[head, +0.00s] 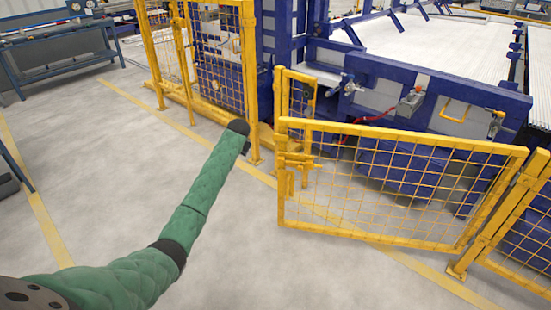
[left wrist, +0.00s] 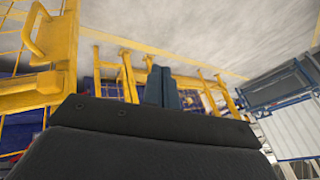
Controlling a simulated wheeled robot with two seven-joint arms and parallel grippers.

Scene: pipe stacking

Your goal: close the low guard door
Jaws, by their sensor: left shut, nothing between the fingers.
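The low guard door (head: 385,185) is a yellow frame with wire mesh in the head view. Its right end meets a yellow post (head: 497,215); its left end, with a latch (head: 297,162), stands apart from the tall fence post (head: 250,85), so the door is ajar. My left gripper (head: 246,146), on the green arm, is near that gap, left of the latch and in front of the fence post. In the left wrist view its dark fingers (left wrist: 160,75) are together and empty. A yellow frame with a handle (left wrist: 40,35) fills the left there. My right gripper is not in view.
A tall yellow fence (head: 195,60) stands behind and left. Blue machinery (head: 430,90) with a red cable is behind the door. A blue bench (head: 60,65) is at far left. The grey floor left of the door is clear.

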